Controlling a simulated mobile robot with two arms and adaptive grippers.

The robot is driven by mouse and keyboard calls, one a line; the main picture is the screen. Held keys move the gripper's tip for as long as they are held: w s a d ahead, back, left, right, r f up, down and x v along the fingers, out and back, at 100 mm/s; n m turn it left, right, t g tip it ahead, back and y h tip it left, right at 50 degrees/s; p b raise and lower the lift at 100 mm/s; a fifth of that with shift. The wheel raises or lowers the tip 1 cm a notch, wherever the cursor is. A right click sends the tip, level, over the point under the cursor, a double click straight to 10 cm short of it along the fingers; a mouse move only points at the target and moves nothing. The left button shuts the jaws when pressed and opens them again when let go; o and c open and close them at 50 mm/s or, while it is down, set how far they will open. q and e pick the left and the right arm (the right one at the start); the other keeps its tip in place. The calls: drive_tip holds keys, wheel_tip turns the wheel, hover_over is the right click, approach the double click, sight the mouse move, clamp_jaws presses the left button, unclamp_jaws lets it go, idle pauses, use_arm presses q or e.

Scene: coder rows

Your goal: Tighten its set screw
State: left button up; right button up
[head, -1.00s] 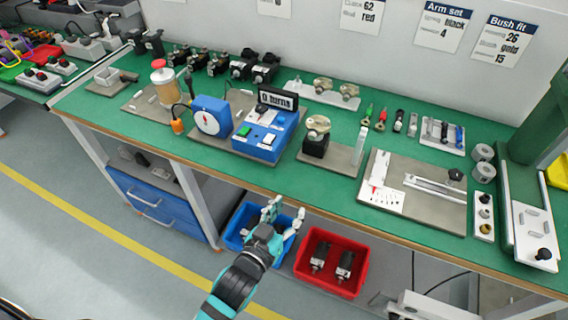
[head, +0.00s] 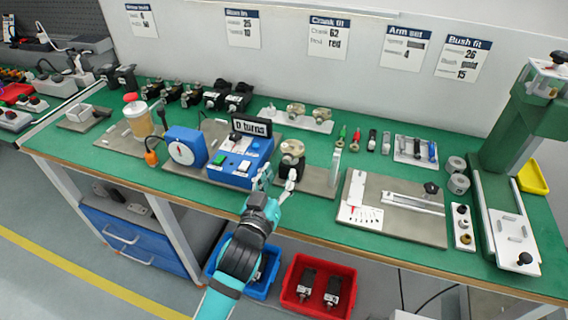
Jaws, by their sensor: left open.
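A brass-coloured round part (head: 292,147) sits on a black block (head: 289,168) on a grey plate (head: 320,182) near the bench's front edge. Its set screw is too small to make out. My left gripper (head: 276,179) is open and empty, just in front of the block, its right finger overlapping the block's lower part in the head view. I cannot tell whether they touch. My right gripper is not in view.
A blue unit with a turns display (head: 251,127) stands just left of my gripper. A slide gauge on a plate (head: 395,222) and a green press (head: 525,115) stand right. A blue bin (head: 262,290) and a red bin (head: 318,287) are below the bench edge.

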sight(286, 161)
use_arm(q)
drive_tip(key=shift+x, duration=2.2)
drive_tip(key=shift+c, duration=0.3)
clamp_jaws()
